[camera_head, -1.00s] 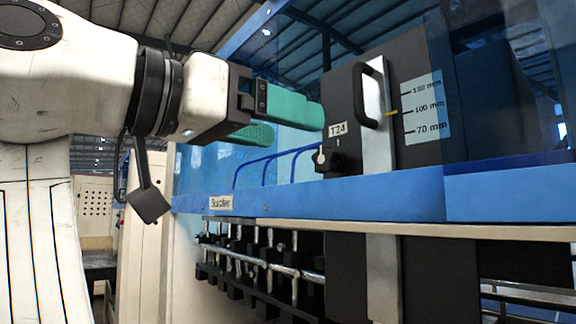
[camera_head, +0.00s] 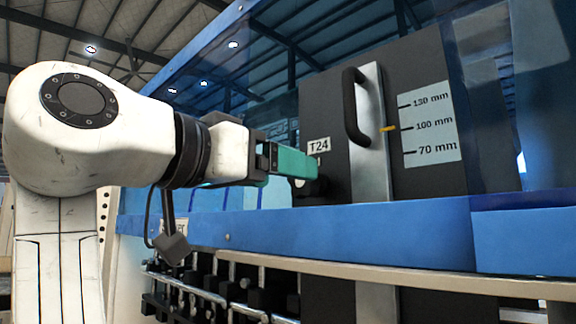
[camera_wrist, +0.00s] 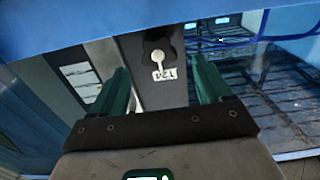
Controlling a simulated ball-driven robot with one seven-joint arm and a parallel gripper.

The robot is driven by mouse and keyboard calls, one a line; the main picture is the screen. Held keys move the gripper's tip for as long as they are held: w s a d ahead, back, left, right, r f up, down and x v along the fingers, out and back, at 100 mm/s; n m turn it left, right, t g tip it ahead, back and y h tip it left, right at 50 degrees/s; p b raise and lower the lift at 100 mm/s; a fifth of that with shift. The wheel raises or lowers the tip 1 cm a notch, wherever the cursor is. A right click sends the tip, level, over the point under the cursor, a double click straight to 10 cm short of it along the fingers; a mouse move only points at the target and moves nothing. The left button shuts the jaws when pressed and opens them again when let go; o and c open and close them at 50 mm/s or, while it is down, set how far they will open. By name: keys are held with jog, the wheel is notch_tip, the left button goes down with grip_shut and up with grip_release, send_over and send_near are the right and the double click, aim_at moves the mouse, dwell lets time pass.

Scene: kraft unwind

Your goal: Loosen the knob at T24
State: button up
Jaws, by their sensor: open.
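The T24 label (camera_head: 319,145) is on the dark panel, and the black knob (camera_head: 312,188) sits just below it, partly hidden behind my teal fingers. My gripper (camera_head: 314,166) points at it from the left. In the wrist view the knob (camera_wrist: 168,42) appears upside down above the inverted T24 label (camera_wrist: 163,74), with a pale stem-like piece between them. My gripper (camera_wrist: 162,70) is open there, with one finger on each side of the label. The knob lies ahead, roughly centred between the fingers; I see no contact.
A black handle (camera_head: 356,107) on a metal strip stands right of the knob, beside a millimetre scale (camera_head: 429,124) with a yellow pointer near 100 mm. A blue rail (camera_head: 400,232) runs below. Clear blue-tinted panels surround the opening.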

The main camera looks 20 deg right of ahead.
aim_at(300, 190)
jog(key=shift+p+x, duration=0.35)
jog(key=shift+x, duration=1.4)
jog(key=shift+c, duration=0.3)
jog(key=c, duration=1)
jog(key=shift+n, duration=0.5)
jog(key=shift+w+a+n, duration=0.1)
jog(key=shift+n, duration=1.9)
jog(key=shift+w+n, duration=0.1)
jog(key=shift+n, duration=1.9)
